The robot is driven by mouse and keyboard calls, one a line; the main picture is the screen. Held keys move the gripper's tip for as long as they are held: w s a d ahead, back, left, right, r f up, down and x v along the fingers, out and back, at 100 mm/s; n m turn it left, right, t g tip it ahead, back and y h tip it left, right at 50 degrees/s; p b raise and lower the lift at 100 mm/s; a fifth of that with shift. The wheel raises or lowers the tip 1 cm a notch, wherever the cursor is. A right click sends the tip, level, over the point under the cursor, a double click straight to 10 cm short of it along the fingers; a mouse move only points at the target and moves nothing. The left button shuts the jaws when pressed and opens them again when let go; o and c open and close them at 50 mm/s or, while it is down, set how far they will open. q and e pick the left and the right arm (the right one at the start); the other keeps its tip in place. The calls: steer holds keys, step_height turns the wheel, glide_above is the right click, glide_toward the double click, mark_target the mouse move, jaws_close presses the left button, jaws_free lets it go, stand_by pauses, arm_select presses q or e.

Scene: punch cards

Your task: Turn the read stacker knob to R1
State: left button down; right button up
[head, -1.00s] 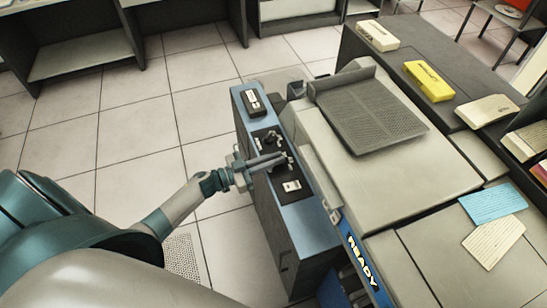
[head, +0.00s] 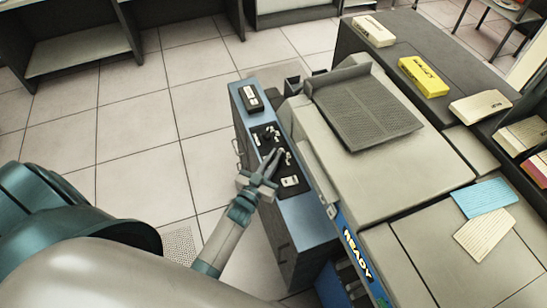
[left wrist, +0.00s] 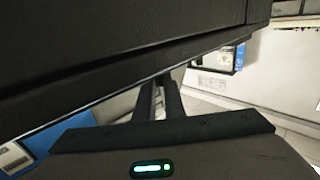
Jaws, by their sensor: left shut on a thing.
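The blue control panel (head: 308,213) is a narrow top beside the card machine.
A black-and-white block (head: 250,97) and a white switch plate (head: 290,181) sit on the same panel. The machine's beige cover (head: 395,185) rises close on the right. A yellow card box (head: 424,77) and loose cards lie farther right. Open floor is left.

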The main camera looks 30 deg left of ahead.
arm_select(q)
steer(key=shift+n+y, duration=0.3)
steer(key=shift+y, duration=0.2)
steer(key=c, duration=1.8)
jaws_free()
steer(key=shift+c, duration=0.2)
steer(key=shift+s, duration=0.1)
steer(key=shift+s+d+f+b, duration=0.1)
steer(key=shift+s+b, duration=0.2)
steer(key=shift+s, duration=0.55)
steer(key=s+b, duration=0.3)
steer(key=s, duration=1.2)
steer(key=shift+s+d+b, duration=0.3)
steer(key=shift+d+b, duration=0.05)
steer(key=shift+d, duration=0.1)
